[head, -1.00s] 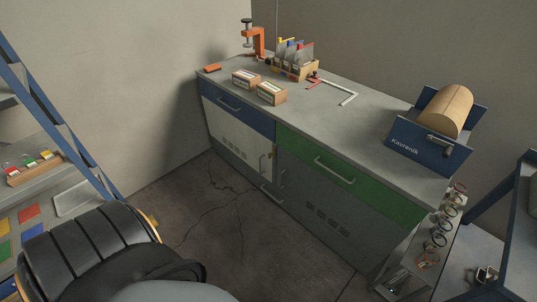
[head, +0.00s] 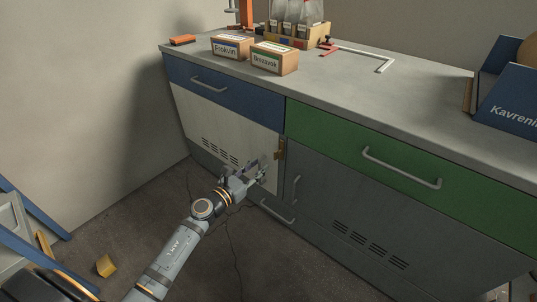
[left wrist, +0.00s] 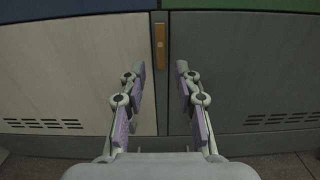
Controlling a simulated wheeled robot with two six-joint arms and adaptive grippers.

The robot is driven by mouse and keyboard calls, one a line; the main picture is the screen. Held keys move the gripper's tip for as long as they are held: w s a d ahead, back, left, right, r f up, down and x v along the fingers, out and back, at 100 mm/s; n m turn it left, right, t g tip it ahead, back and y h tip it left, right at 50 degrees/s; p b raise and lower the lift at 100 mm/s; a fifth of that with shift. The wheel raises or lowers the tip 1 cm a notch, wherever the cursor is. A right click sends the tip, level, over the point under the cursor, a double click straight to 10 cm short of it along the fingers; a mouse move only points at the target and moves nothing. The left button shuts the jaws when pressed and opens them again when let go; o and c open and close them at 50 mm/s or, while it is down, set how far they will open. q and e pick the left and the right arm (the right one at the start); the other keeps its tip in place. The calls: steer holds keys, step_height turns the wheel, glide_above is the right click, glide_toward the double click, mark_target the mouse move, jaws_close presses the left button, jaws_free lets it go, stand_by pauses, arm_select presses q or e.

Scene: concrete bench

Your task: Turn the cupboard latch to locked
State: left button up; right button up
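The brass-coloured latch (head: 280,149) sits near the top of the seam between the white cupboard door (head: 225,118) and the grey cupboard door (head: 345,190). In the left wrist view the latch (left wrist: 160,48) is a narrow upright plate with a small pale mark, straight ahead above the fingertips. Its turning part cannot be made out clearly. My left gripper (head: 250,168) is in front of the white door, below and left of the latch. Its two fingers (left wrist: 161,70) are spread apart with nothing between them, apart from the latch. My right gripper is not in view.
A blue drawer (head: 222,90) and a green drawer (head: 395,165) with bar handles lie above the doors. The grey door's handle (head: 296,188) is close right of my gripper. Boxes (head: 275,58) stand on the bench top. A yellow block (head: 106,266) lies on the floor.

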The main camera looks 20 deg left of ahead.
mark_target(276, 151)
arm_select(q)
steer(key=x, duration=1)
steer(key=shift+w+d+b, duration=0.1)
steer(key=shift+w+b, duration=0.05)
steer(key=shift+b, duration=0.15)
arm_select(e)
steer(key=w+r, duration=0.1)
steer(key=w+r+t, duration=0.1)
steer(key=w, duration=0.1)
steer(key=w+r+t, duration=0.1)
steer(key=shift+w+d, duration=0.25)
arm_select(q)
jaws_close()
